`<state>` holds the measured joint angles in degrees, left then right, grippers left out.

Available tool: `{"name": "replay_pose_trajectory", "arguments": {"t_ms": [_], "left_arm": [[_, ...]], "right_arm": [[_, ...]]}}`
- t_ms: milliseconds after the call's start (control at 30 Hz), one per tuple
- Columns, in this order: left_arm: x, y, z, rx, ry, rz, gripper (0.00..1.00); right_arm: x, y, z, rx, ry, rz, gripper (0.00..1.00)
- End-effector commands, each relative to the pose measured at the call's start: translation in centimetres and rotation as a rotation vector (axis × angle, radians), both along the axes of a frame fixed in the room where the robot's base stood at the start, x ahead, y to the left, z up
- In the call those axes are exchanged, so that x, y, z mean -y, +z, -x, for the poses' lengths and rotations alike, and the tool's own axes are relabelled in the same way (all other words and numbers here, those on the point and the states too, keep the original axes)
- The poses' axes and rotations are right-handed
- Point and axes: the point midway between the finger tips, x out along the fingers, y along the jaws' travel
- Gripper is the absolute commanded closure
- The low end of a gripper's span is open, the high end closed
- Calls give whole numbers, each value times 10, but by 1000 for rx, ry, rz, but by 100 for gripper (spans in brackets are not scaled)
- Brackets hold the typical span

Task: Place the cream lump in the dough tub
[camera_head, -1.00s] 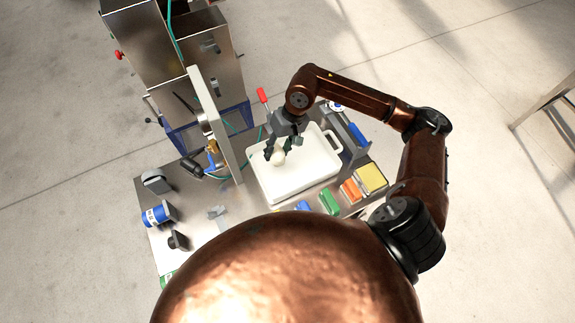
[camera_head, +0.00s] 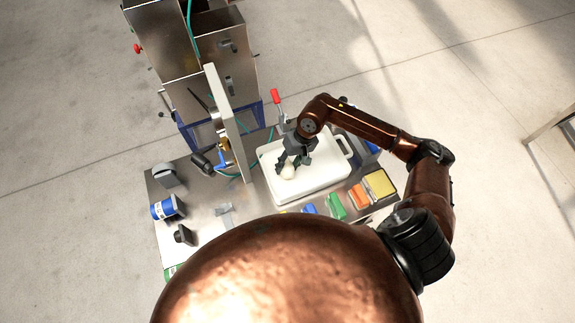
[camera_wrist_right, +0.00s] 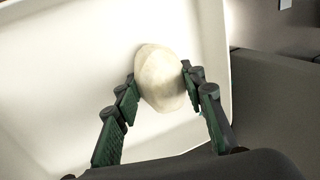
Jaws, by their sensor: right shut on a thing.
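The cream lump (camera_head: 288,172) is a small rounded ball over the white dough tub (camera_head: 330,178). In the right wrist view the lump (camera_wrist_right: 161,78) sits between the fingertips of my right gripper (camera_wrist_right: 158,88), with the pale tub wall and floor (camera_wrist_right: 60,70) around it. My right gripper (camera_head: 294,158) reaches down into the tub area and is shut on the lump. I cannot tell whether the lump touches the tub floor. My left gripper is not in view.
The steel dough machine (camera_head: 205,70) stands behind left of the tub, with an upright plate (camera_head: 228,125). A red-handled lever (camera_head: 276,97) is behind the tub. Green (camera_head: 336,205), orange (camera_head: 359,196) and yellow (camera_head: 380,184) blocks lie in front right.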

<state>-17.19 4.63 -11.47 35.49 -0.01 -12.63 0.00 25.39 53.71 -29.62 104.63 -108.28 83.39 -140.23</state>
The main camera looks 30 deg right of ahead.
Motion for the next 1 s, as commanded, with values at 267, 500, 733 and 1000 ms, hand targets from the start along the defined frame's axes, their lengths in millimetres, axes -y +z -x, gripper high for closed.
{"name": "replay_pose_trajectory", "arguments": {"t_ms": [267, 500, 733, 1000], "left_arm": [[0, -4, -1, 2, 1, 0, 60], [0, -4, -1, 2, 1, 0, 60], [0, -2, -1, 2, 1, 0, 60], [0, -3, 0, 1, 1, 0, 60]], "right_arm": [[0, -3, 0, 0, 0, 0, 56], [0, -2, 0, 0, 0, 0, 45], [0, -1, 0, 0, 0, 0, 45], [12, 33, -1, 5, 0, 3, 45]]}}
